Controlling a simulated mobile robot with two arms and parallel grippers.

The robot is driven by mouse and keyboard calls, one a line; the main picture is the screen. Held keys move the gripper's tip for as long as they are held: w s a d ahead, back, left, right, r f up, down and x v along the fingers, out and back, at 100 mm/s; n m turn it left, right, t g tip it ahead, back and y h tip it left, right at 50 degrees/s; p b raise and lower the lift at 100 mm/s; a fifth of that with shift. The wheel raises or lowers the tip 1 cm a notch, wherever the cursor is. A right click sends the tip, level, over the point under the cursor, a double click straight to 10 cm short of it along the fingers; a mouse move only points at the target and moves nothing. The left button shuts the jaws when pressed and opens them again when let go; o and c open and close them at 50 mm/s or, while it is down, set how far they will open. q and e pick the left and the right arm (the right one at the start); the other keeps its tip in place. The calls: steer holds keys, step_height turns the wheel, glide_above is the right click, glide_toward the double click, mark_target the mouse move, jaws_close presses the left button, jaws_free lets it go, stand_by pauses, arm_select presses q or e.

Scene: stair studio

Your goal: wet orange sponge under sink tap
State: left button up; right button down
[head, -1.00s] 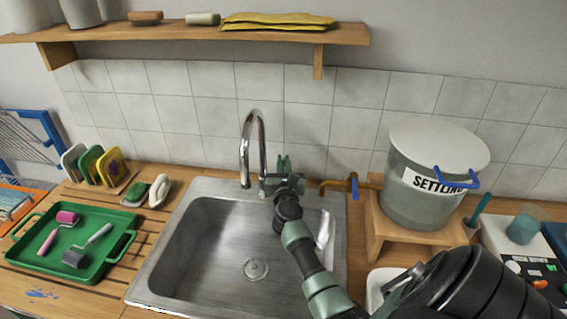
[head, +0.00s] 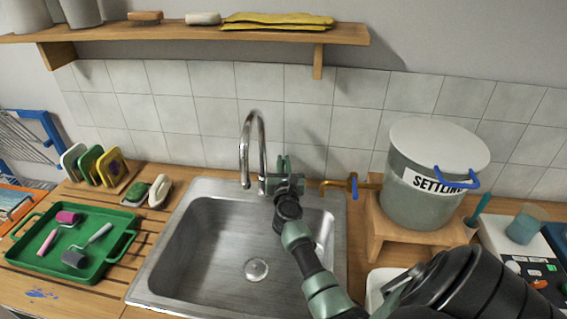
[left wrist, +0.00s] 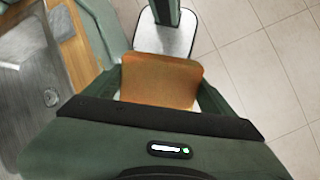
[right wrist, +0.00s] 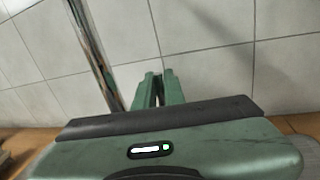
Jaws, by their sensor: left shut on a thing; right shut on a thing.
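The orange sponge (left wrist: 160,85) is between the fingers of my left gripper (left wrist: 160,98), which is shut on it, in the left wrist view. Neither shows in the head view. The chrome sink tap (head: 263,140) rises at the back of the steel sink (head: 195,245); its pipe also shows in the right wrist view (right wrist: 92,50). My right gripper (head: 282,165) is just right of the tap's base. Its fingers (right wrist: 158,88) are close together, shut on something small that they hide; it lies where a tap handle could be. No water stream is clear.
A green tray with rollers (head: 75,250) and several upright sponges (head: 92,165) stand left of the sink. Right of it is a brass tap (head: 340,184) below a bucket marked SETTLING (head: 425,180). A shelf (head: 190,33) runs above. My right arm crosses the sink's right side.

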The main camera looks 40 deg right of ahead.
arm_select(q)
steer(key=shift+f+b, duration=0.35)
steer(key=shift+f, duration=0.05)
arm_select(e)
steer(key=shift+f, duration=0.2)
steer(key=b, duration=0.2)
steer(key=a+t+b, duration=0.1)
steer(key=b, duration=0.2)
steer(key=shift+s+f+h, duration=0.15)
steer(key=shift+s+h, duration=0.15)
steer(key=shift+h, duration=0.1)
steer(key=shift+r+b, duration=0.2)
steer(key=shift+b, duration=0.15)
arm_select(q)
step_height(320, 180, down, 6)
steer(key=shift+r, duration=0.2)
arm_select(e)
steer(key=shift+s, duration=0.1)
steer(key=c, duration=1.7)
jaws_free()
steer(key=shift+c, duration=0.2)
arm_select(q)
steer(key=shift+a, duration=0.1)
arm_select(e)
steer(key=shift+o, duration=1.1)
steer(key=shift+r, duration=0.15)
